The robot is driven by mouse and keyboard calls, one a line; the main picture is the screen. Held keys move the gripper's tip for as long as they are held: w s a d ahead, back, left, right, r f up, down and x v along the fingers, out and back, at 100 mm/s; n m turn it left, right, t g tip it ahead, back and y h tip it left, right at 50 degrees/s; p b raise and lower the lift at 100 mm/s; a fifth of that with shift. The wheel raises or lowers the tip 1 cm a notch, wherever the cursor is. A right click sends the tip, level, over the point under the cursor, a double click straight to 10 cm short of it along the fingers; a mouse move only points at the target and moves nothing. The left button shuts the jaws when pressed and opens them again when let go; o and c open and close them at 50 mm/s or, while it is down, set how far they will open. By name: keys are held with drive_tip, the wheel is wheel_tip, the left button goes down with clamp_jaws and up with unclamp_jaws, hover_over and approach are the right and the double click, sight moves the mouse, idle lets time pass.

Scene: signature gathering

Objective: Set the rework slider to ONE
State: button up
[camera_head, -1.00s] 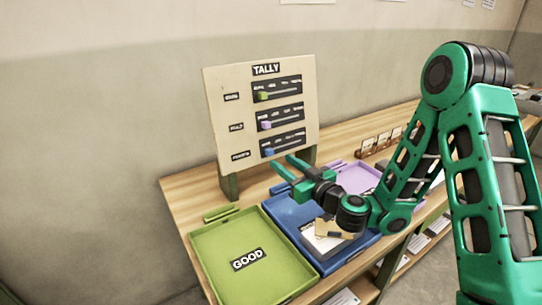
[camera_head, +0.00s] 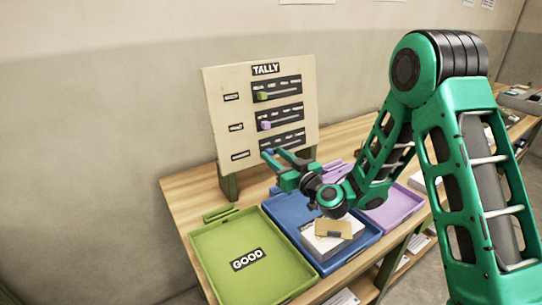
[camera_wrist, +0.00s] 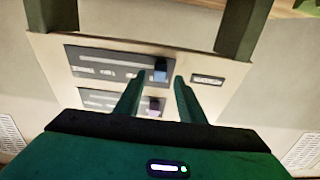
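The tally board (camera_head: 222,101) stands upright at the back of the table, with three slider rows. The top row has a green knob (camera_head: 262,96) and the middle row a purple knob (camera_head: 266,126), both at the left end. The bottom row's blue knob (camera_wrist: 161,68) shows in the wrist view, which sees the board upside down, at the end beside the row label (camera_wrist: 207,80). Its words are too small to read. My gripper (camera_head: 273,153) is at the bottom row, open; in the wrist view its fingertips (camera_wrist: 159,80) flank the blue knob's near side. I cannot tell whether they touch it.
A green GOOD tray (camera_head: 214,270), a blue tray (camera_head: 280,209) holding papers (camera_head: 318,243) and a purple tray (camera_head: 403,207) lie in front of the board. The board's legs (camera_head: 229,187) stand close to my gripper. The table's left end (camera_head: 185,190) is clear.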

drive_tip(key=shift+x, duration=0.95)
clamp_jaws()
